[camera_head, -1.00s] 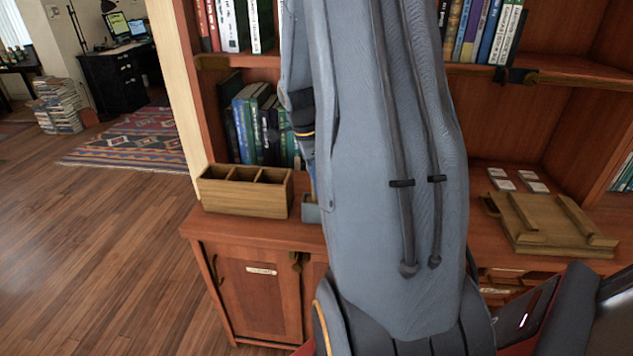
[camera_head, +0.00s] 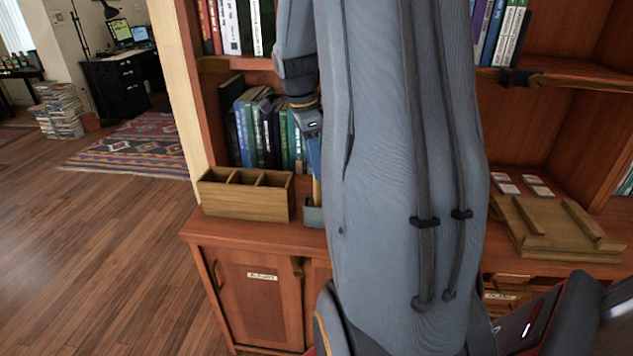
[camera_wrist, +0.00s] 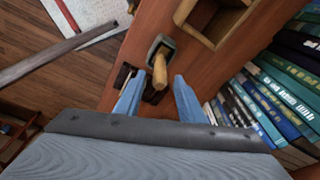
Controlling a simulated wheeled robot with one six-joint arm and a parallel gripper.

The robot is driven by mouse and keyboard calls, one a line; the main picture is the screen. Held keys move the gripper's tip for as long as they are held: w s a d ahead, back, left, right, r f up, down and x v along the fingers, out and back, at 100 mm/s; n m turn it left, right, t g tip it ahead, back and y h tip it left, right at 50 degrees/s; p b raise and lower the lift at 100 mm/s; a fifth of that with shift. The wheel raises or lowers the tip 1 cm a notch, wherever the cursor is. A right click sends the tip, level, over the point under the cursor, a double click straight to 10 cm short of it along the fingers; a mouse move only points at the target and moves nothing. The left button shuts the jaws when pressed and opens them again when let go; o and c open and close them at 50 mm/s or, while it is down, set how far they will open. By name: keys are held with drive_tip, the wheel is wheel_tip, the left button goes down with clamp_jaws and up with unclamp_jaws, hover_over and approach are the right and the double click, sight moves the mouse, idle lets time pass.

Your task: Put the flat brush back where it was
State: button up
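A wooden handle (camera_wrist: 159,68), which looks like that of the flat brush, stands up out of a small grey-blue cup (camera_wrist: 161,43) on the cabinet top. Its bristle end is hidden, if it is in the cup. In the head view the handle (camera_head: 316,191) and cup (camera_head: 312,215) show partly beside my arm. My gripper (camera_wrist: 158,84) is open, with its two blue fingers apart on either side of the handle's upper end. I see a gap between handle and fingers. In the head view only one blue finger shows clearly, above the cup.
A wooden compartment box (camera_head: 245,200) stands just left of the cup. Books (camera_head: 262,130) fill the shelf behind. A wooden stand (camera_head: 550,228) and small white cards (camera_head: 522,184) lie to the right. My arm hides the middle of the cabinet top. Open floor lies left.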

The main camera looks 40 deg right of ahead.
wheel_tip(320, 180, up, 4)
drive_tip(key=s+a+f+n, duration=0.3)
drive_tip(key=a+n, duration=0.4)
drive_tip(key=a, duration=0.2)
drive_tip(key=s+a+f+n+t+y, duration=0.1)
drive_tip(key=s+a+f+n, duration=0.2)
drive_tip(key=a+n, duration=0.5)
drive_tip(key=s+a+f+n, duration=0.3)
drive_tip(key=a+f+n, duration=0.2)
drive_tip(key=a+n, duration=0.3)
drive_tip(key=a, duration=0.2)
drive_tip(key=shift+s+a+y+b, duration=0.3)
drive_tip(key=shift+a+b, duration=0.05)
drive_tip(key=shift+a, duration=0.05)
